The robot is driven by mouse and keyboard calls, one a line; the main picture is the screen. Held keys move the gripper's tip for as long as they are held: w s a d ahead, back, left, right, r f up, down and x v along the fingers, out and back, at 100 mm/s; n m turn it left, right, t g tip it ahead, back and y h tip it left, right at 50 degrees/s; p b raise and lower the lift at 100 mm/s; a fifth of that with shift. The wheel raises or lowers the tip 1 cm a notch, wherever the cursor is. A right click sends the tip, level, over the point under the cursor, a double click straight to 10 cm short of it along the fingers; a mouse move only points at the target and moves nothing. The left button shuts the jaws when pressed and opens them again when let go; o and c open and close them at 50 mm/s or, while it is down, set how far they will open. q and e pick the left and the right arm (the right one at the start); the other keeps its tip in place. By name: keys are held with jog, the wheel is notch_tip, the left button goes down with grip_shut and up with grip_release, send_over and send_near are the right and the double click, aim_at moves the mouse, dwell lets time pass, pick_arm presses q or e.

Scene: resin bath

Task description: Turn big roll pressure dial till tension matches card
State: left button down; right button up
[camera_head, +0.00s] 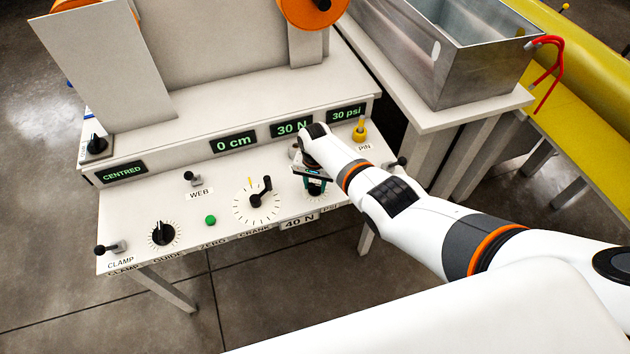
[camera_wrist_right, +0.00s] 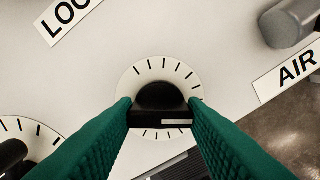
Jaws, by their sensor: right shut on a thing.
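My right gripper (camera_head: 314,180) points down at the console and is shut on a black dial knob, largely hidden by the hand in the head view. In the right wrist view the green fingers of the gripper (camera_wrist_right: 160,108) touch both sides of the dial knob (camera_wrist_right: 160,95). A white scale with black ticks (camera_wrist_right: 160,67) surrounds the knob. The tension display (camera_head: 291,128) reads 30 N, and the pressure display (camera_head: 347,115) reads 30 psi. The card (camera_head: 299,222) at the console's front edge reads 40 N. My left gripper is out of view.
The crank (camera_head: 261,193), green button (camera_head: 210,220) and guide knob (camera_head: 162,233) lie left of the dial. A yellow pin (camera_head: 360,130) and black-knobbed lever (camera_head: 398,162) stand to its right. A metal tank (camera_head: 440,60) is behind right.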

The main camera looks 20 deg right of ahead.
aim_at(315, 184)
jog(key=m, duration=0.3)
jog(key=shift+m, duration=0.3)
jog(key=shift+m+p, duration=0.3)
jog(key=shift+m, duration=1.2)
jog(key=o, duration=1)
notch_tip(315, 184, up, 5)
jog(key=p, duration=0.3)
jog(key=shift+w, duration=0.1)
notch_tip(315, 184, up, 7)
jog(key=p, duration=0.1)
